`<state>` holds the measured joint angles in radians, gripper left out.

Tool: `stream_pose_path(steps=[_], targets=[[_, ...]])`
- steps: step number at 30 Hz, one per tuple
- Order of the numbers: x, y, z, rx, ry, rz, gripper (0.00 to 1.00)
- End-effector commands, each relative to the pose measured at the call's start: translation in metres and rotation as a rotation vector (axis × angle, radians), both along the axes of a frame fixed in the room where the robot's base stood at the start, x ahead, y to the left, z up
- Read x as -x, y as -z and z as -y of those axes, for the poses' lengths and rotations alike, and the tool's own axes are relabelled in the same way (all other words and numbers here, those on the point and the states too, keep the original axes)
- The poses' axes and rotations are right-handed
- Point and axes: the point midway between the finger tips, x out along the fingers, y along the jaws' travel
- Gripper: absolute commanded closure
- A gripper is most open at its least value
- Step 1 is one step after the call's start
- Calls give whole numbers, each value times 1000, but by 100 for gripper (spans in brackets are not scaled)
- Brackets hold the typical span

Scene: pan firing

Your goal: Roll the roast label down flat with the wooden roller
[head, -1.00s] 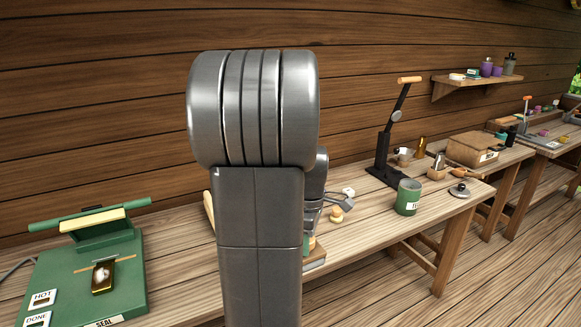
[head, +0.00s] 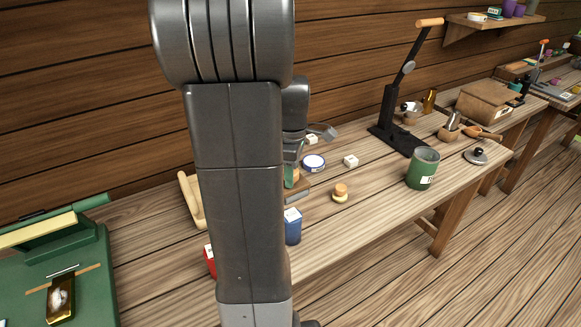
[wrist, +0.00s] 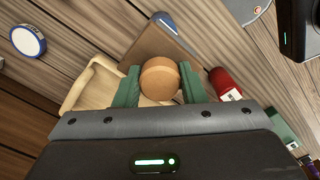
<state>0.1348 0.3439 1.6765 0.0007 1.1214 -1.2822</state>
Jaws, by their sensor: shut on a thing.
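My gripper (wrist: 160,88) has two green fingers shut on the wooden roller (wrist: 160,78), seen end-on as a round tan piece in the wrist view. In the head view my arm hides most of the gripper; a green finger and a bit of orange-tan wood show beside it. The held piece is over or in front of a brown board (wrist: 152,52); I cannot tell whether it touches. The board's edge also shows in the head view (head: 298,194). I cannot make out the roast label for certain.
A pale wooden tray (wrist: 85,75) lies beside the board. A blue pack (head: 293,228), red pack (wrist: 224,82), tape roll (head: 313,162), white block (head: 351,161) and wooden knob (head: 340,192) stand nearby. A green sealer (head: 85,265) is left; a green tin (head: 422,170) is right.

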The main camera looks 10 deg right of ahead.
Motion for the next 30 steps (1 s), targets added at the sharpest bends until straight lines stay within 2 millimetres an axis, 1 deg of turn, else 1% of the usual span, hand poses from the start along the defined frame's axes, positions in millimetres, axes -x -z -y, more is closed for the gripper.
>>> stream_pose_path(steps=[6, 11, 24, 30], targets=[[0, -1, 0, 0, 0, 0, 92], [0, 10, 0, 0, 0, -1, 92], [0, 55, 0, 0, 0, 0, 92], [0, 60, 0, 0, 0, 1, 92]])
